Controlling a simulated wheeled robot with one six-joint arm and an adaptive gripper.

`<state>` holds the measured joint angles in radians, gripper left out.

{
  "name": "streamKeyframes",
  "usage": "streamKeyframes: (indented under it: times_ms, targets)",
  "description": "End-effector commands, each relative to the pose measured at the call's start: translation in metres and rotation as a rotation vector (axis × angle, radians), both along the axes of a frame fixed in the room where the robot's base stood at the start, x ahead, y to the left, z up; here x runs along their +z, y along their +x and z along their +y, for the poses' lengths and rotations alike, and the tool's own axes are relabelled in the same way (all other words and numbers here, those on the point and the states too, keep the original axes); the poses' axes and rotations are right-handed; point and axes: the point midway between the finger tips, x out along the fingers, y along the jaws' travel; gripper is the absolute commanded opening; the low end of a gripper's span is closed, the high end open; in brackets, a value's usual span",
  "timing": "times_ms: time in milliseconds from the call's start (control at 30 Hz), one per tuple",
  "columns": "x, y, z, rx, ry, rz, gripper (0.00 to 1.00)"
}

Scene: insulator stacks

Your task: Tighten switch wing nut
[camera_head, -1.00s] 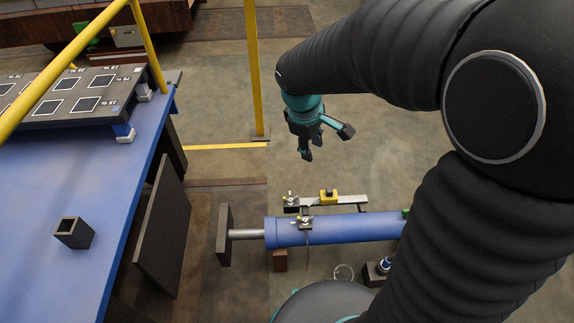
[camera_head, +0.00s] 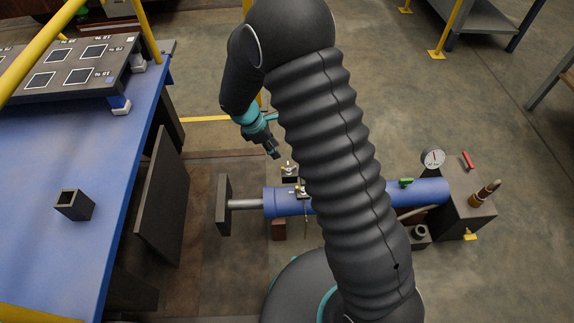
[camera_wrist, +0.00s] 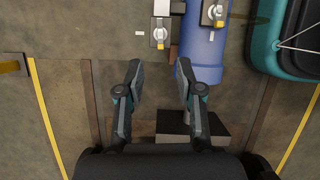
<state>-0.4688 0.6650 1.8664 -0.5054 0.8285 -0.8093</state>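In the head view, my gripper (camera_head: 272,150) hangs up and left of a small fitting with a brass-coloured nut (camera_head: 288,170). A second similar fitting (camera_head: 302,191) sits on the blue cylinder (camera_head: 282,204). In the wrist view, my gripper (camera_wrist: 161,76) is open and empty, its two fingers spread apart. Ahead of the fingertips are the first fitting (camera_wrist: 159,35), with a yellow part, and the second fitting (camera_wrist: 214,13) on the cylinder (camera_wrist: 205,50). Both are apart from the fingers. My arm hides part of the cylinder and the switch bar in the head view.
A blue table (camera_head: 40,210) stands at left with an open square tube (camera_head: 75,205). A dark plate (camera_head: 223,205) is at the rod's end. A block with a gauge (camera_head: 433,158) stands at the cylinder's right end. Yellow rails are at upper left.

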Motion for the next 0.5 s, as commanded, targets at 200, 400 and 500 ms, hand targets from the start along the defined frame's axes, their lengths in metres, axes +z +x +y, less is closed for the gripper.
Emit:
streamKeyframes:
  times_ms: [200, 400, 500]
  targets:
    - [-0.039, 0.0, -0.016, -0.003, -0.001, 0.004, 0.36]
    - [-0.072, 0.002, -0.03, -0.002, -0.001, 0.002, 0.36]
    - [-0.086, 0.002, -0.036, -0.003, 0.001, 0.002, 0.36]
